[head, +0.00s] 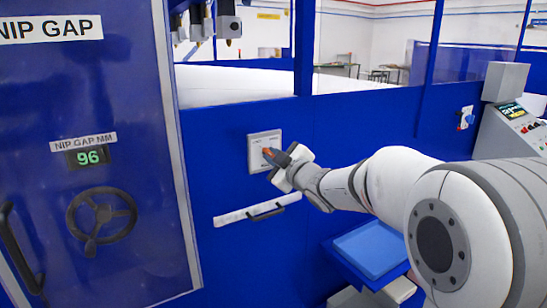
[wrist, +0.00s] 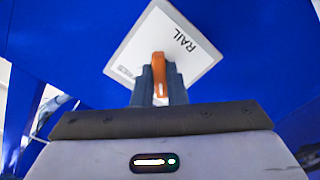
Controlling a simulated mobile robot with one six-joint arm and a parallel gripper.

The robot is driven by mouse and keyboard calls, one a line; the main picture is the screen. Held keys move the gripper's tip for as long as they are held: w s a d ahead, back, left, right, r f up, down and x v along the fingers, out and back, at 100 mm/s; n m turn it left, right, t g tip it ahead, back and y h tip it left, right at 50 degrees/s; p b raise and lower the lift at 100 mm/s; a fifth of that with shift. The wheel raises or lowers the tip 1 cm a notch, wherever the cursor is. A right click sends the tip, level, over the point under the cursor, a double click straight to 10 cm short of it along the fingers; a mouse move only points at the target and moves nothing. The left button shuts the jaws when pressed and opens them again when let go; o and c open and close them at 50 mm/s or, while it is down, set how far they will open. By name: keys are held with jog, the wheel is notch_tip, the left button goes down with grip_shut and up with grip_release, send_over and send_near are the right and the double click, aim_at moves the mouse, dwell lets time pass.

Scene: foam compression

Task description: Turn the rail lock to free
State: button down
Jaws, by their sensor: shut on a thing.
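The rail lock is a light square plate (head: 264,140) on the blue wall in the head view, with an orange handle (head: 267,152) at its middle. In the wrist view the plate (wrist: 190,35) shows tilted, with the word RAIL on it, and the orange handle (wrist: 158,68) stands up from it. My gripper (wrist: 159,88) is shut on the orange handle, with a dark finger on each side of it. In the head view my gripper (head: 275,157) reaches the plate from the right and hides part of the handle. The smaller print on the plate is too small to read.
Below the plate a pale rail with a dark handle (head: 267,212) runs along the blue wall. At left a panel has a handwheel (head: 101,214) and a display (head: 89,156) reading 96. A blue-topped tray (head: 371,249) is below my arm. A control console (head: 515,120) stands far right.

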jog(key=shift+m, duration=0.3)
jog(key=m+p, duration=0.1)
jog(key=m, duration=0.2)
jog(key=shift+m+p, duration=0.3)
jog(key=m+p, duration=0.1)
jog(key=m, duration=0.3)
jog(key=shift+p, duration=0.35)
jog(key=m+p, duration=0.2)
jog(key=m, duration=0.3)
jog(key=shift+m, duration=0.4)
jog(key=shift+f+m+p, duration=0.1)
jog(key=shift+m+p, duration=0.75)
jog(key=shift+m, duration=1.05)
jog(key=c, duration=1.5)
grip_release()
jog(key=shift+o, duration=0.2)
jog(key=b+v, duration=0.1)
jog(key=v, duration=0.7)
jog(key=shift+b, duration=0.4)
